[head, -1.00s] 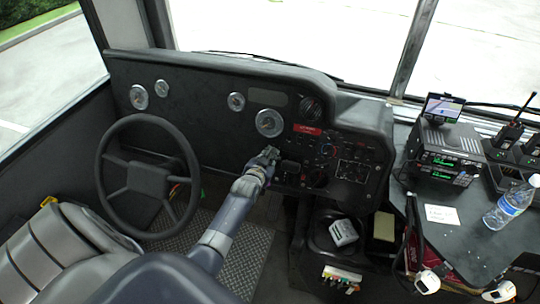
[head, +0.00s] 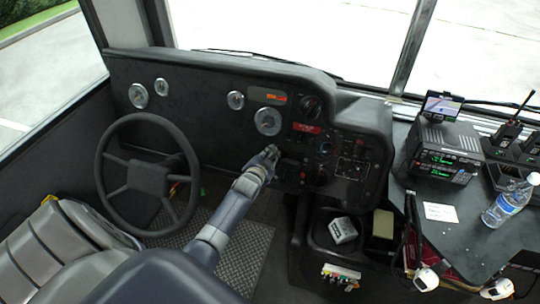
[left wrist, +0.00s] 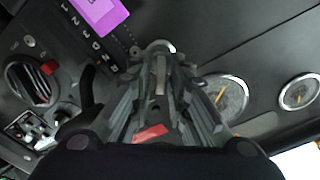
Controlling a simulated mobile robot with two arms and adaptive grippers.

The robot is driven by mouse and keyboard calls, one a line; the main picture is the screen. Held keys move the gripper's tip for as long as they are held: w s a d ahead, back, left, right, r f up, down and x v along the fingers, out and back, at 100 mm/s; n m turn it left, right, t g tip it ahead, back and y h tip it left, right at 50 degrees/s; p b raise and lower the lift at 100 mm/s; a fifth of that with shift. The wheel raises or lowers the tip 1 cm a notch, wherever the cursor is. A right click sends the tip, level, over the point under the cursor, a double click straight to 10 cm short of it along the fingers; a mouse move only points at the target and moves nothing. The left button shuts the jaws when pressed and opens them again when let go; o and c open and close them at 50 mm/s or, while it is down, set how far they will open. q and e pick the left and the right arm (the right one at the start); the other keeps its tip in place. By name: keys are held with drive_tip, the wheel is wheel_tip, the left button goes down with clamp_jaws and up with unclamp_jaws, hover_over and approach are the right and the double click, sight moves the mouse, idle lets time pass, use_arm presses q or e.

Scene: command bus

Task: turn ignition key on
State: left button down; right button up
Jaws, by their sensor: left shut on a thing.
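My left gripper (head: 270,153) reaches over the floor to the dashboard, right of the steering wheel (head: 146,178) and below the large round gauge (head: 268,121). In the left wrist view the gripper (left wrist: 160,62) is shut on the ignition key (left wrist: 160,76), a small grey piece between its fingers. A round light-coloured ring (left wrist: 160,46) shows just beyond the fingertips. The fingers hide most of the key and its switch in the head view. My right gripper is not in view.
The switch panel (head: 350,165) with red knobs lies right of the gripper. A side desk at the right holds a radio (head: 442,150) and a water bottle (head: 508,203). The driver's seat (head: 50,255) is at lower left.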

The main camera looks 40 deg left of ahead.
use_arm(q)
drive_tip(key=c, duration=1.8)
unclamp_jaws()
drive_tip(key=shift+s, duration=0.1)
drive_tip(key=v, duration=1.1)
drive_tip(key=shift+s+r, duration=0.1)
drive_tip(key=shift+s, duration=0.3)
